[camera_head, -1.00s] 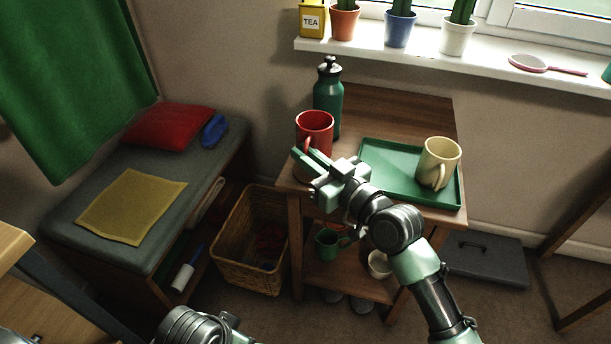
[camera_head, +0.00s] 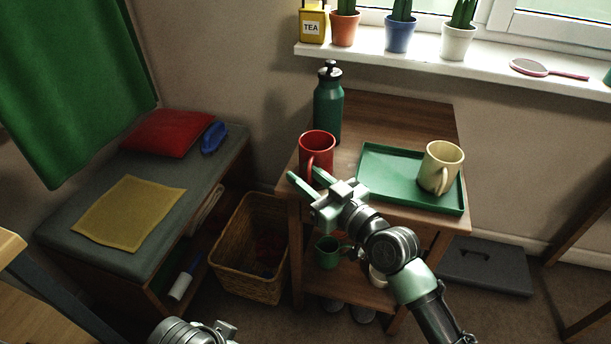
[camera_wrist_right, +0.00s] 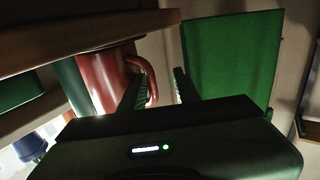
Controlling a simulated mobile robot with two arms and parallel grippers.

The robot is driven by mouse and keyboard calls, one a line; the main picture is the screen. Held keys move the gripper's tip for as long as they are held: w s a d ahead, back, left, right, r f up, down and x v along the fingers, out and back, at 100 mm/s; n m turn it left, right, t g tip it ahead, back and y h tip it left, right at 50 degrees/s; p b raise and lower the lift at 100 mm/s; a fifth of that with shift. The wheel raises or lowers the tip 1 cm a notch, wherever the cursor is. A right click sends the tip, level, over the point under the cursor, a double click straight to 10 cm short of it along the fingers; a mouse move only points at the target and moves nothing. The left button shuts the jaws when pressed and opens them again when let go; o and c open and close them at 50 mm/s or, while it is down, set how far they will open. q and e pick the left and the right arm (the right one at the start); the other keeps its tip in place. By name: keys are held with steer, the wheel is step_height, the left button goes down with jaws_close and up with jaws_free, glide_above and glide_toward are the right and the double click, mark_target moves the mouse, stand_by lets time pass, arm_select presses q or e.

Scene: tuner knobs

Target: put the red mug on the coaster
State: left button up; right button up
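The red mug (camera_head: 316,148) stands upright near the front left of the small wooden table, its handle towards my right gripper. My right gripper (camera_head: 305,179) is at the mug's front side, fingers apart. In the right wrist view, the mug (camera_wrist_right: 100,82) and its handle show beside and partly behind one finger, with a gap to the other finger; the gripper (camera_wrist_right: 158,88) does not appear clamped. I cannot make out the coaster; the area under the mug is hidden. Part of my left arm shows at the bottom edge, its fingers not visible.
A green bottle (camera_head: 328,108) stands close behind the mug. A green tray (camera_head: 390,187) with a cream mug (camera_head: 440,165) is to the right. The table's front edge is near the gripper. A wicker basket (camera_head: 245,270) stands on the floor to the left.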

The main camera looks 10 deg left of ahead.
steer(key=shift+r, duration=0.1)
steer(key=v, duration=1.2)
steer(key=shift+p, duration=0.45)
steer(key=s+d+f+m+g+h, duration=0.1)
steer(key=s+d+f+m+h, duration=0.1)
steer(key=s+d+f+h, duration=0.3)
steer(key=s+d+f+m+g+h, duration=0.1)
steer(key=s+d+f+h, duration=0.15)
steer(key=f, duration=0.55)
steer(key=s+d+f+m+g+h, duration=0.2)
steer(key=s+d+f+m+h, duration=0.1)
steer(key=s+d, duration=0.4)
steer(key=s+d+f+m+g+h, duration=0.2)
steer(key=s+d+f+g+h, duration=0.1)
steer(key=s+d, duration=0.5)
steer(key=shift+d+f+m+h, duration=0.45)
steer(key=shift+d+f, duration=0.4)
steer(key=shift+f, duration=0.15)
